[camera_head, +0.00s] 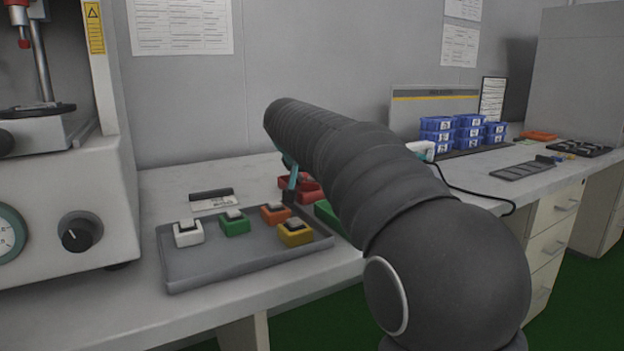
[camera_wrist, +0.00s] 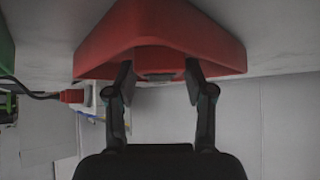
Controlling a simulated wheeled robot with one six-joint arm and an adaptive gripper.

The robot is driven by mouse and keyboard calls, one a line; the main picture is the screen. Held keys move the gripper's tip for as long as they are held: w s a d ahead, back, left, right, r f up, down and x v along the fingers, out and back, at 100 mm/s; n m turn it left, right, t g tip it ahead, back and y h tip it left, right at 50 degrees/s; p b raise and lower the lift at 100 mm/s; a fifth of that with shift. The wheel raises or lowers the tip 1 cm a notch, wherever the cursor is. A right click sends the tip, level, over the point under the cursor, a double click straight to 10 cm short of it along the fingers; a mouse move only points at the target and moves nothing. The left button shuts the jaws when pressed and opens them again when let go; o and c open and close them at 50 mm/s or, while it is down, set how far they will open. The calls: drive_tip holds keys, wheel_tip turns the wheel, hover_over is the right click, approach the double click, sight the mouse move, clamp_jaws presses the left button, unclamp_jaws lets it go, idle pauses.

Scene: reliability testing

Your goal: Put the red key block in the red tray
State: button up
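The red tray (camera_head: 311,194) lies on the bench behind the grey board, partly hidden by my arm. In the wrist view a large red tray-like shape (camera_wrist: 205,38) fills the top. My gripper (camera_wrist: 159,76) has its two fingertips spread apart at the shape's edge, with red and a small grey patch between them. In the head view my gripper (camera_head: 289,190) is by the tray's left side, mostly hidden behind my arm. I cannot make out a separate red key block; the grey patch may belong to one.
A grey board (camera_head: 215,262) holds white (camera_head: 188,237), green (camera_head: 235,227), orange (camera_head: 274,217) and yellow (camera_head: 295,238) key blocks. A green tray (camera_head: 325,213) is partly hidden by my arm. Blue bins (camera_head: 438,137) stand further right. A machine (camera_head: 60,200) stands at left.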

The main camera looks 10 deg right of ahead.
drive_tip(key=shift+o, duration=0.8)
drive_tip(key=shift+s+a+r, duration=0.1)
drive_tip(key=shift+s+r, duration=0.05)
drive_tip(key=shift+r, duration=0.3)
drive_tip(key=p+v, duration=0.1)
drive_tip(key=v, duration=1)
drive_tip(key=shift+s, duration=0.2)
